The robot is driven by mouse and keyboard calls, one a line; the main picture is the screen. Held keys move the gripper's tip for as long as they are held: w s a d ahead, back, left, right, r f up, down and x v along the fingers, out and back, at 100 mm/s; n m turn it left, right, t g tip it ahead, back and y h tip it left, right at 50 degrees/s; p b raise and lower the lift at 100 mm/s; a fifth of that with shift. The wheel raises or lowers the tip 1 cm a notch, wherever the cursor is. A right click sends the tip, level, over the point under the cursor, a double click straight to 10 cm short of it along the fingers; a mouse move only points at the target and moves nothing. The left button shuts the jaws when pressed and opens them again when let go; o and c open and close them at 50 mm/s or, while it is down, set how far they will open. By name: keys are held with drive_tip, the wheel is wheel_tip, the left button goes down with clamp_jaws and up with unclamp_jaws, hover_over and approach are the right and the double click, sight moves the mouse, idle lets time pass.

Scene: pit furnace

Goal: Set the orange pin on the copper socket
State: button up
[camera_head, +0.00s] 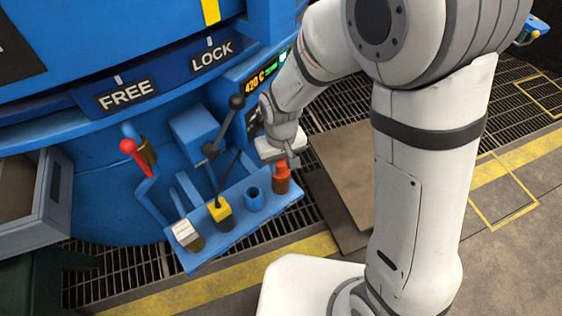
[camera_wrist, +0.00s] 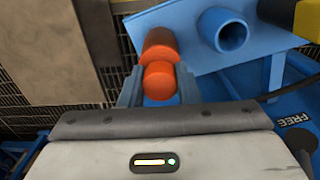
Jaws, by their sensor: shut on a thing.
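The orange pin (camera_wrist: 160,84) is between my gripper's fingers (camera_wrist: 158,88) in the wrist view, and my gripper is shut on it. In the head view my gripper (camera_head: 287,158) is over the right end of the blue shelf (camera_head: 230,236). The copper socket (camera_wrist: 159,45) stands on that end and shows just beyond the pin in the wrist view. In the head view the copper socket (camera_head: 281,185) is directly under the pin, and the two look lined up. I cannot tell whether the pin's lower end is inside the socket.
The blue furnace wall is close; grating and floor plates lie right.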

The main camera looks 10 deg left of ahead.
drive_tip(key=shift+f+b, duration=0.4)
drive_tip(key=shift+f, duration=0.2)
drive_tip(key=o, duration=0.8)
drive_tip(key=shift+r, duration=0.15)
wheel_tip(320, 180, up, 11)
drive_tip(key=p, duration=0.9)
drive_tip(key=d+r+m+t+p, duration=0.1)
drive_tip(key=d+r+p, duration=0.45)
drive_tip(key=r, duration=0.35)
drive_tip(key=d+r+m+p, duration=0.2)
drive_tip(key=d+r+p, duration=0.35)
drive_tip(key=r, duration=0.45)
drive_tip(key=s+d+r+m+p, duration=0.1)
drive_tip(key=s+d+r+p, duration=0.1)
drive_tip(key=d+r+p, duration=0.1)
drive_tip(key=s+d+r+m+t+p, duration=0.1)
drive_tip(key=s+d+r+p, duration=0.2)
drive_tip(key=d+r, duration=0.2)
drive_tip(key=s+d+r+m+p, duration=0.1)
drive_tip(key=d+r, duration=0.3)
drive_tip(key=r, duration=0.4)
drive_tip(key=shift+s+d+r+t+p, duration=0.2)
drive_tip(key=shift+s+r+t+p, duration=0.1)
drive_tip(key=shift+s+p, duration=0.5)
